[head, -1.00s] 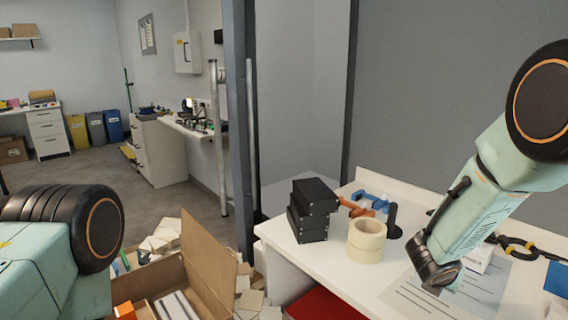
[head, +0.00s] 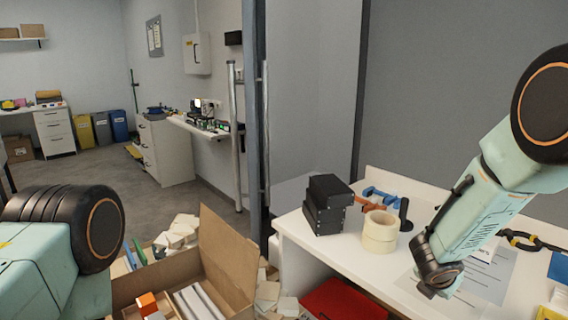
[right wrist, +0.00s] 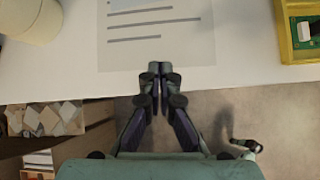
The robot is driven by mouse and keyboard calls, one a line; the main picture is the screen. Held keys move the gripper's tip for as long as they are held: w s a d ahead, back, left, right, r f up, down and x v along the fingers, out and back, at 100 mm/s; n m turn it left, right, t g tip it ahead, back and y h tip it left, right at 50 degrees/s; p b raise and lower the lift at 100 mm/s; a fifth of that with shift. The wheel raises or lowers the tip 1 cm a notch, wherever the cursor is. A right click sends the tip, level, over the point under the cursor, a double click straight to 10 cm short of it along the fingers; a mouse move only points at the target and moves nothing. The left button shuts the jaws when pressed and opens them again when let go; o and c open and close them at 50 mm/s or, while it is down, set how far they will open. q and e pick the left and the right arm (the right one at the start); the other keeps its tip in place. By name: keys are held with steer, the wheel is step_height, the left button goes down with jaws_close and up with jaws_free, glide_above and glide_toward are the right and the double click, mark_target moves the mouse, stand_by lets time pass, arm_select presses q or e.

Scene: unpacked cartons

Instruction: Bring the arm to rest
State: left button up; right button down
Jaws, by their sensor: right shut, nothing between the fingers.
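My right arm (head: 475,205) comes in from the right in the head view and hangs bent over the white table (head: 405,285). In the right wrist view my right gripper (right wrist: 160,68) is shut and empty. Its fingertips overlap the lower edge of a printed sheet (right wrist: 185,35), by the table's front edge; I cannot tell if they touch. My left arm (head: 40,250) shows at the lower left of the head view; its gripper is out of view.
Stacked black boxes (head: 328,205), tape rolls (head: 380,232), a blue clamp (head: 377,197) and a red bin (head: 343,300) are around the table. An open carton (head: 228,250) stands left of it. A yellow tray (right wrist: 293,35) is at the right in the wrist view.

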steer(key=s+a+f+m+g+y, duration=0.2)
steer(key=s+a+f+m+y, duration=0.2)
steer(key=s+a+f+m, duration=0.35)
steer(key=s+a+f+m+g+y, duration=0.1)
steer(key=s+a+f+m+y, duration=0.35)
steer(key=s+a+m, duration=0.55)
steer(key=s+d+f+m+h, duration=0.1)
steer(key=s+d+f+m, duration=0.1)
steer(key=s, duration=0.5)
steer(key=s+d+f+m+g+h, duration=0.1)
steer(key=s+d+m, duration=0.1)
steer(key=s, duration=0.5)
steer(key=s+d+f+m+g+h, duration=0.1)
steer(key=s+f+m, duration=0.1)
steer(key=s, duration=0.5)
steer(key=shift+d+f+m, duration=0.35)
steer(key=shift+d+m, duration=0.05)
steer(key=shift+m, duration=0.35)
steer(key=shift+s, duration=0.1)
